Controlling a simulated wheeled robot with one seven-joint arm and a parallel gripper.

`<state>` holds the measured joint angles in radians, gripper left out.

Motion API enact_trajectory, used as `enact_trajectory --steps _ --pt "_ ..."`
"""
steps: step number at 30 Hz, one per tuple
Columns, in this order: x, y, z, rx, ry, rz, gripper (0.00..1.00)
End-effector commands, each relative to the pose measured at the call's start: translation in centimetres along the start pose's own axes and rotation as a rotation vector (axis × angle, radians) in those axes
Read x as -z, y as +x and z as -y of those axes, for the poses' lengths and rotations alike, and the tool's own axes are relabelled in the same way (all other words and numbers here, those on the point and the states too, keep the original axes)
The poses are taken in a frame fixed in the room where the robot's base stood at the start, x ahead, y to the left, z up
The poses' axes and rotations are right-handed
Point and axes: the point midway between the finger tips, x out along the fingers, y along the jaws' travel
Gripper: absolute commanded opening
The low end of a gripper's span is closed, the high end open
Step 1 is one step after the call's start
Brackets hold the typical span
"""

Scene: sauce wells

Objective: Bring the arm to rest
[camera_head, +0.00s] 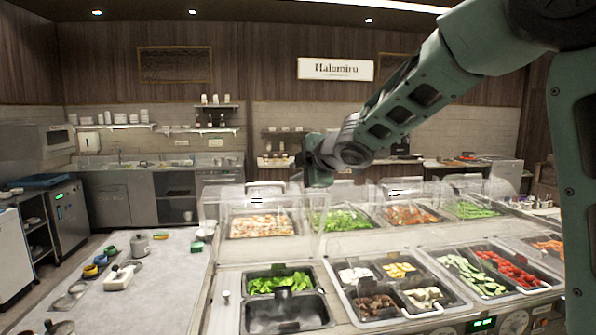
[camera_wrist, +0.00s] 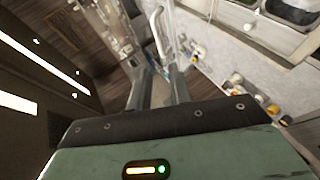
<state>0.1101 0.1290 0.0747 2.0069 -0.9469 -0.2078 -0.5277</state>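My arm stretches from the upper right across the head view, raised above the food counter. My gripper (camera_head: 303,160) is at its far end, in front of the back wall, and looks small and partly hidden by the wrist. In the wrist view my gripper (camera_wrist: 160,72) shows two dark fingers with a gap between them and nothing clearly held. A pale curved handle-like shape (camera_wrist: 156,22) shows beyond the fingertips; I cannot tell what it belongs to.
Below the arm stands a counter with clear covers (camera_head: 265,205) and several food wells, including lettuce (camera_head: 280,284) and a dark pan (camera_head: 285,315). A grey worktop (camera_head: 150,300) at left carries a white dispenser-like object (camera_head: 118,278), a pot (camera_head: 140,245) and small colored items.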

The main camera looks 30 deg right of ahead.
Motion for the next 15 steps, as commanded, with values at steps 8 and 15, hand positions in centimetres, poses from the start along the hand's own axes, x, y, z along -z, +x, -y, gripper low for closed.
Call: enact_trajectory --steps 8,15 --pt "0.0 0.0 0.0 0.000 0.000 0.000 0.20" --pt "1.1 0.2 2.0 0.027 0.045 0.003 0.20"
